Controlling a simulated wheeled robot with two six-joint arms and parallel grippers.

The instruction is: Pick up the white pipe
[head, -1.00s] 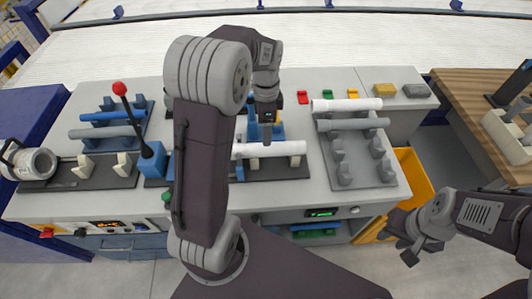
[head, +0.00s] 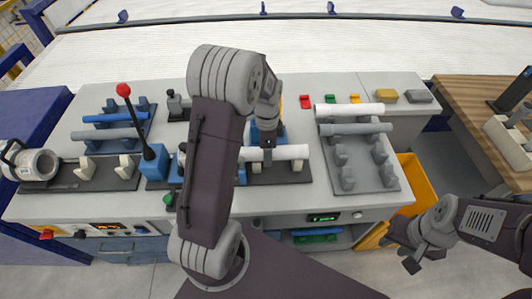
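A white pipe (head: 289,152) lies level across the middle fixture, its left part hidden behind my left arm. My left gripper (head: 267,155) points down at this pipe, with a dark finger in front of it. The rest of the gripper is hidden by my arm, so I cannot tell whether it is open or shut. Another white pipe (head: 348,109) lies at the back of the right rack, beside a grey pipe (head: 356,128). My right gripper (head: 400,253) is low at the right, apart from the pipes, its fingers spread and empty.
The right rack (head: 362,183) has several grey holders. A blue pipe (head: 112,117) and a grey pipe (head: 103,133) lie on the left rack. A red-knobbed lever (head: 134,112) stands left of my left arm. A yellow bin (head: 413,185) is below the table's right side.

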